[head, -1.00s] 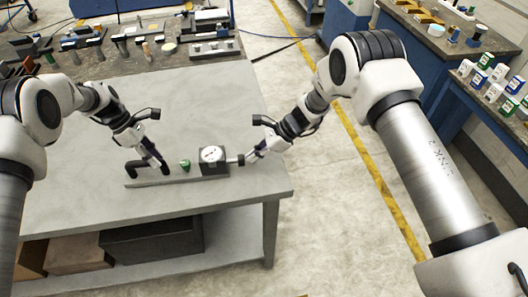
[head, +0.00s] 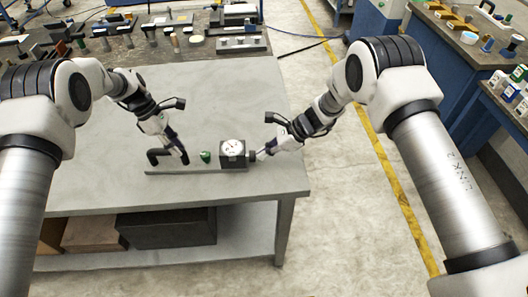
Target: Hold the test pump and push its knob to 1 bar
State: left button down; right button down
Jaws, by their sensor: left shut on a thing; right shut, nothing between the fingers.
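The test pump is a thin grey base bar (head: 195,171) on the grey table, with a black handle (head: 155,156) at its left, a small green part (head: 206,157) and a black block with a round white gauge (head: 232,149). The needle is too small to read. My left gripper (head: 183,158) is shut on the black handle. The dark knob (head: 252,156) sticks out of the block's right side. My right gripper (head: 259,155) is shut and empty, its fingertips at the knob's outer end, apparently touching it.
The grey table (head: 100,175) is clear around the pump, and its right edge lies just beyond my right gripper. A bench (head: 130,45) with tools stands behind. A lower shelf holds boxes (head: 165,228).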

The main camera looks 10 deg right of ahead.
jog(key=d, duration=0.2)
jog(key=d+r, duration=0.1)
jog(key=d, duration=0.1)
jog(key=shift+d, duration=0.3)
jog(key=v, duration=0.8)
jog(key=shift+s+d+r, duration=0.15)
jog(key=shift+r, duration=0.05)
dwell(0.5)
jog(key=d, duration=0.3)
jog(key=shift+s+d, duration=0.15)
